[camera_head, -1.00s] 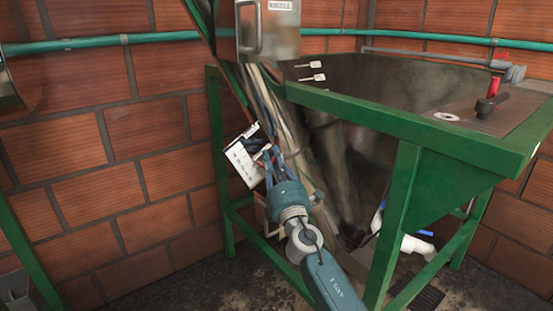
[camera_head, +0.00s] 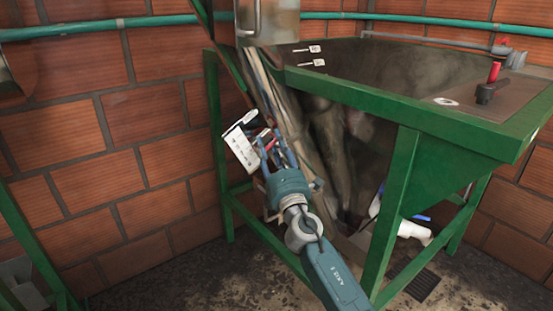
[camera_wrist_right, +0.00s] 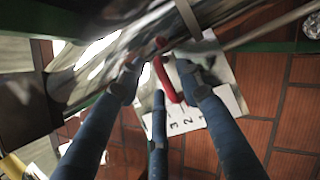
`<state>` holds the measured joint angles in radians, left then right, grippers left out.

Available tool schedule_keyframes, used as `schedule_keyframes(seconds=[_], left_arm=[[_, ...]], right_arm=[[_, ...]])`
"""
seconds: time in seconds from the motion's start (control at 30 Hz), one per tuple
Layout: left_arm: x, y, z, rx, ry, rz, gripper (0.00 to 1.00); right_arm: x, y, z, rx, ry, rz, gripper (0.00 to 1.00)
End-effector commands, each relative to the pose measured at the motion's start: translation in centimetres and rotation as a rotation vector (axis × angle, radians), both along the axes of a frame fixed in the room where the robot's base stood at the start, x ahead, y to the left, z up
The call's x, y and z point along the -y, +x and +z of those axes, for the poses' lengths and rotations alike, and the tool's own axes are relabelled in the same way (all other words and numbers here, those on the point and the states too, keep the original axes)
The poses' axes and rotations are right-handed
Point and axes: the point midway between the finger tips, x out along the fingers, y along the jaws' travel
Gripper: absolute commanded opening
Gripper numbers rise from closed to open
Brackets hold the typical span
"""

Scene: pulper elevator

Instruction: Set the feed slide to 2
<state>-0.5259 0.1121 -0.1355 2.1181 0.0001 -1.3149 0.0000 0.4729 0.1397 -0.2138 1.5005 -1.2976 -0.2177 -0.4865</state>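The feed slide has a white scale plate (camera_head: 242,148) with printed marks, hanging tilted at the lower end of the sloping chute. In the right wrist view the plate (camera_wrist_right: 212,118) shows the numbers 2 and 3 and another partly covered mark. A red handle (camera_wrist_right: 166,72) stands in front of it. My right gripper (camera_head: 270,143) is at the plate's right side. In the wrist view its blue fingers (camera_wrist_right: 160,72) are spread, with the red handle between them. I cannot tell whether any finger touches the handle. My left gripper is not in view.
A green frame (camera_head: 400,190) carries a large hopper (camera_head: 400,70) at the right. A grey metal box (camera_head: 268,20) hangs above the chute. A brick wall (camera_head: 90,140) with a green pipe (camera_head: 90,30) stands behind. The floor left of the frame is open.

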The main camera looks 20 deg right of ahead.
Motion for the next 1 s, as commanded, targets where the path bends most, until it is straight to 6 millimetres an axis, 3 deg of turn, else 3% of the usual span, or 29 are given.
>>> schedule_keyframes(seconds=[0.3, 0.5, 1.0], left_arm=[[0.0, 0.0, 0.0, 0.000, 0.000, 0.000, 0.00], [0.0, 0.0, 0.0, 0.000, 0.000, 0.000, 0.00], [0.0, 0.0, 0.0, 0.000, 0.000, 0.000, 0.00]], right_arm=[[-0.2, -6.3, -2.4, -0.003, 0.001, 0.003, 0.35], [-0.3, -9.2, -3.3, -0.001, 0.001, 0.002, 0.35], [-0.3, -10.1, -3.6, 0.001, 0.000, 0.003, 0.35]])
